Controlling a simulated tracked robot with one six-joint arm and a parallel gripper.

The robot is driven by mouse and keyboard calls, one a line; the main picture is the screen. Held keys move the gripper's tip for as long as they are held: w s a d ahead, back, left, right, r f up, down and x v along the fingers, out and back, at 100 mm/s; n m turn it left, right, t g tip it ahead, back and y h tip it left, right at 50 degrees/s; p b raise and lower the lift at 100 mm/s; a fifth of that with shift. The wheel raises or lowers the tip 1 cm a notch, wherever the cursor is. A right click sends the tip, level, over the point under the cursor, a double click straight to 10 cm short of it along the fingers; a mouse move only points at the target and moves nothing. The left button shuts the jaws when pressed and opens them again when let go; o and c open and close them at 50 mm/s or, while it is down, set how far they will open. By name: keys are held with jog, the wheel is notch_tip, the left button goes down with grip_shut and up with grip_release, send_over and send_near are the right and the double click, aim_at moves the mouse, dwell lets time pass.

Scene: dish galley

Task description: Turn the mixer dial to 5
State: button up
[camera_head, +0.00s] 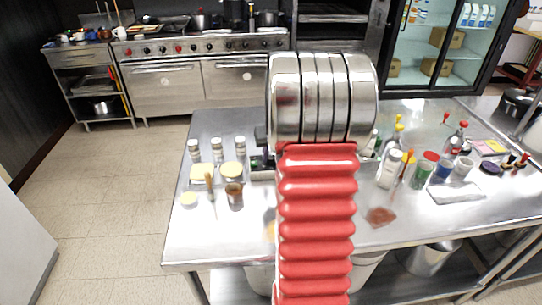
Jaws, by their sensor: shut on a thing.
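My own arm, with red ribbed sleeve and shiny metal rings, fills the middle of the view and blocks what stands behind it. My gripper does not show; it is hidden behind the arm. No mixer or dial can be made out. A small dark and grey object (262,160) on the steel table shows just left of the arm, partly covered; I cannot tell whether it belongs to the mixer.
The steel table (190,245) holds several shakers and jars (232,171) at left, and bottles and cups (389,168) at right. A white towel (457,192) lies at right. Stoves (165,88) and a glass-door fridge (440,45) stand behind. Floor at left is clear.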

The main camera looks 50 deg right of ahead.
jog(key=shift+w+a+m+g+h, duration=0.15)
jog(key=shift+m+g+h, duration=0.3)
jog(key=shift+m, duration=1.1)
jog(key=shift+w+a+m+g+h, duration=0.15)
jog(key=shift+m+g+h, duration=0.25)
jog(key=shift+m, duration=1.15)
jog(key=shift+s+m, duration=0.1)
jog(key=shift+m, duration=0.2)
jog(key=o, duration=1.1)
jog(key=shift+c, duration=0.2)
jog(key=shift+d, duration=0.1)
jog(key=v, duration=1.3)
jog(key=shift+a+r, duration=0.3)
